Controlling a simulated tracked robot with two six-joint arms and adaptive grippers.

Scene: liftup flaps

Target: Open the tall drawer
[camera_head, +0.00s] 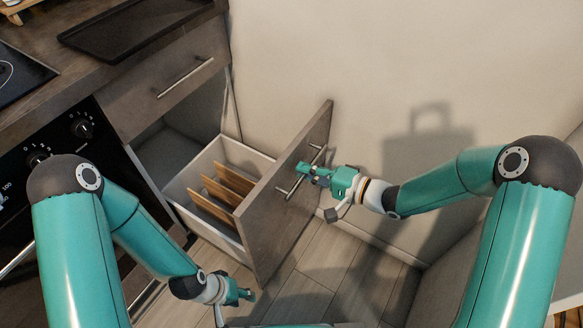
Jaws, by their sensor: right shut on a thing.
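The tall drawer (268,228) is pulled well out of the cabinet at centre. Its dark wooden front stands upright, and its white box behind shows several wooden boards (222,190) inside. My left gripper (245,294) hangs low in front of the drawer, near the floor in the picture, apart from the drawer. Its fingers are small and its opening is unclear.
A closed upper drawer (168,80) with its own bar handle sits above the opening. A dark tray (135,28) lies on the counter. An oven with knobs (82,128) is at left. A pale wall stands right of the drawer; tiled floor (345,270) is free in front.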

